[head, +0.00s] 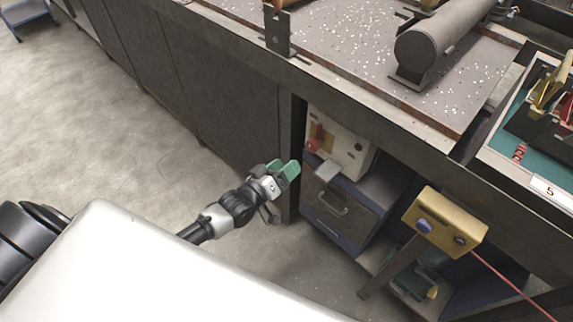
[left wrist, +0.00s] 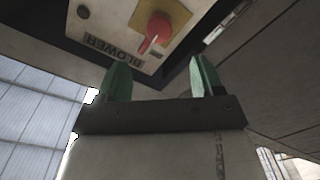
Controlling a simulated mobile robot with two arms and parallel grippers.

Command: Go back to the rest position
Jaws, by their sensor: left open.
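My left gripper (head: 285,170) is in the middle of the head view, with green fingers, close to the left side of a cream control box under the bench. In the left wrist view its two green fingers (left wrist: 162,82) stand apart with nothing between them. Beyond them is the cream box face (left wrist: 135,50) with a red rotary knob (left wrist: 155,32) on a yellow plate and a label reading BLOWER. The fingers look apart from the knob. The cream box (head: 345,148) and its red knob (head: 316,136) also show in the head view. My right gripper is not in view.
A workbench (head: 420,110) with a grey cylinder (head: 445,40) runs along the right. Below it are a drawer cabinet (head: 340,205) and a yellow box with a blue button (head: 445,222) on a post. Open concrete floor (head: 100,120) lies to the left.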

